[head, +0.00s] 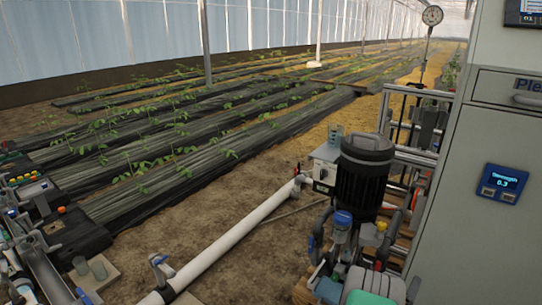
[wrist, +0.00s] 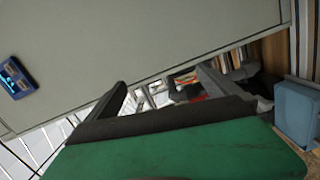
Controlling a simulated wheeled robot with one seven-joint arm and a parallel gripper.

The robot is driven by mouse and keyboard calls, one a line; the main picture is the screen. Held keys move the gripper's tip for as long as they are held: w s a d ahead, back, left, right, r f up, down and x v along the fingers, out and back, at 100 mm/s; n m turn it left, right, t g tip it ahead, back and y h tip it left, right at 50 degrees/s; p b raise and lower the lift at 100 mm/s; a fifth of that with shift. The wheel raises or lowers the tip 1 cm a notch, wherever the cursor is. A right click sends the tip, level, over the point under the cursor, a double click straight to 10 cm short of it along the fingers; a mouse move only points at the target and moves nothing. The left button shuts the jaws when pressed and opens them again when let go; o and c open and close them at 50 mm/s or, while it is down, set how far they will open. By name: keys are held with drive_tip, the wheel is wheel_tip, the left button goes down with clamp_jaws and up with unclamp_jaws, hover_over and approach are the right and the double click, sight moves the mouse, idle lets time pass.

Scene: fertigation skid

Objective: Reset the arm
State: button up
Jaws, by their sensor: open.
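My gripper (wrist: 162,82) shows in the wrist view as two dark fingers standing apart beyond a green body. The fingers are open and I see nothing held between them. The large grey cabinet face (wrist: 130,45) fills the upper part of that view, tilted. In the head view a rounded grey-white and green part (head: 372,290) shows at the bottom edge; I cannot tell whether it is mine.
The grey cabinet (head: 470,200) with a blue display (head: 502,184) stands close on the right. A black pump motor (head: 362,175) and white pipe (head: 240,228) stand ahead. Planted rows (head: 190,130) lie beyond. A blue-grey box (wrist: 296,112) is at the wrist view's right.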

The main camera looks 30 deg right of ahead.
drive_tip(key=w+a+r+m+g+y+p, duration=0.1)
drive_tip(key=w+a+r+m+y+p, duration=0.15)
drive_tip(key=w+r+p, duration=0.65)
drive_tip(key=w+a+r+m+y+p, duration=0.1)
drive_tip(key=w+a+r+m+p, duration=0.2)
drive_tip(key=r, duration=0.9)
drive_tip(key=w+a+r+m+y+p, duration=0.1)
drive_tip(key=w+a+r+y+p, duration=0.35)
drive_tip(key=w+a+r, duration=0.4)
drive_tip(key=s+a+r+n+y+p, duration=0.15)
drive_tip(key=a+r+p, duration=0.35)
drive_tip(key=a, duration=0.5)
drive_tip(key=s+a+r+y+p, duration=0.1)
drive_tip(key=a+r+y+p, duration=0.2)
drive_tip(key=a+r, duration=0.6)
drive_tip(key=s+a+r+n+g+y+p, duration=0.1)
drive_tip(key=s+a+r+y+p, duration=0.1)
drive_tip(key=s+a, duration=0.3)
drive_tip(key=s+a+r+n+g+y+p, duration=0.1)
drive_tip(key=s+a, duration=0.4)
drive_tip(key=a, duration=0.7)
wheel_tip(320, 180, up, 3)
drive_tip(key=shift+s+a+f+n+y+p, duration=0.2)
drive_tip(key=shift+s+a+n+y+p, duration=0.25)
drive_tip(key=shift+p, duration=0.75)
drive_tip(key=shift+d, duration=0.2)
